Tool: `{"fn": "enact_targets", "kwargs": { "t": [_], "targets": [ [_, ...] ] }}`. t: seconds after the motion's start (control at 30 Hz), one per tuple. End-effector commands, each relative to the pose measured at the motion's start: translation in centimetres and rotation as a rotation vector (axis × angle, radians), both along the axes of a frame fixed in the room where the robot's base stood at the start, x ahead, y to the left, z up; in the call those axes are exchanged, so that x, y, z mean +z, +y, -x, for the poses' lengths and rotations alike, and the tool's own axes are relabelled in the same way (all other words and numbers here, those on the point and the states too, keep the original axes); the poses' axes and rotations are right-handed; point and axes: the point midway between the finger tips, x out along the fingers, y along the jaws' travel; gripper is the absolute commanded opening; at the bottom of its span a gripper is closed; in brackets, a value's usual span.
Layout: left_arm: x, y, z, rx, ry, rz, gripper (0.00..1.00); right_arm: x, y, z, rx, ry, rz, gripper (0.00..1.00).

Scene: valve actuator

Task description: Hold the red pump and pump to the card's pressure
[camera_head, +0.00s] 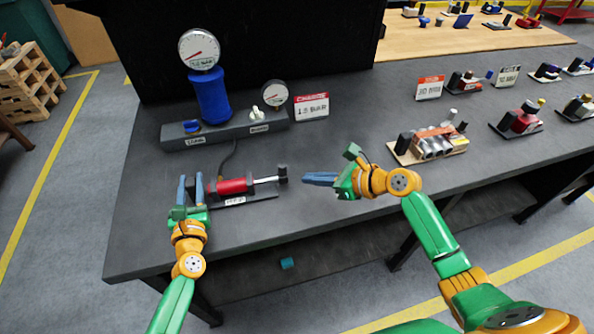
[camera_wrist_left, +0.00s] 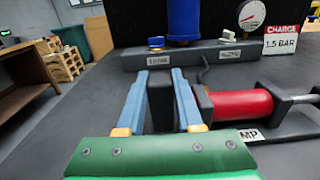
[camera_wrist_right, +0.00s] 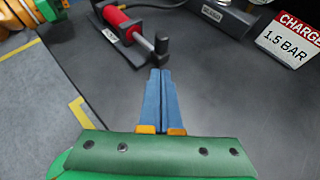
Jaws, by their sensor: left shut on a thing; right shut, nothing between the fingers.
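The red pump (camera_head: 232,187) lies on its dark base on the bench, with its steel rod (camera_head: 266,180) out to the right and a black handle (camera_head: 282,174) at the rod's end. My left gripper (camera_head: 191,188) is shut on the black block (camera_wrist_left: 160,105) at the pump's left end. My right gripper (camera_head: 320,179) is shut and empty, a little right of the black handle. In the right wrist view its tips point at the handle (camera_wrist_right: 162,44). The white card (camera_head: 312,107) with a red top reads CHARGE 1.5 BAR. The small gauge (camera_head: 275,93) has a red needle pointing lower left.
Behind the pump, a grey manifold (camera_head: 235,132) carries a blue cylinder (camera_head: 210,97) topped by a large gauge (camera_head: 199,49), plus a blue knob (camera_head: 192,126) and a white knob (camera_head: 256,113). A hose runs to the pump. A block with metal cylinders (camera_head: 430,145) stands to the right.

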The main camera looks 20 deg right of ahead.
Motion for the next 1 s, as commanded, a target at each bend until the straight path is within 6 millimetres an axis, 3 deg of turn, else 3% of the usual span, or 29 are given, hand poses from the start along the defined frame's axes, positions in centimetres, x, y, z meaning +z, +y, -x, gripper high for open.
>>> {"fn": "enact_targets", "kwargs": {
  "t": [0.3, 0.7, 1.0],
  "targets": [
    [-0.1, 0.0, 0.0, -0.001, 0.003, 0.001, 0.0, -0.3, 2.9, -3.1, 0.001, 0.0, 0.0, 0.0],
    [-0.1, 0.0, 0.0, -0.001, 0.003, 0.001, 0.0, -0.4, 3.3, -3.3, 0.001, 0.0, 0.0, 0.0],
    [-0.1, -0.1, 0.0, -0.002, 0.003, 0.0, 0.0, -0.3, 8.3, -3.6, 0.003, -0.001, -0.002, 0.0]
  ]
}}
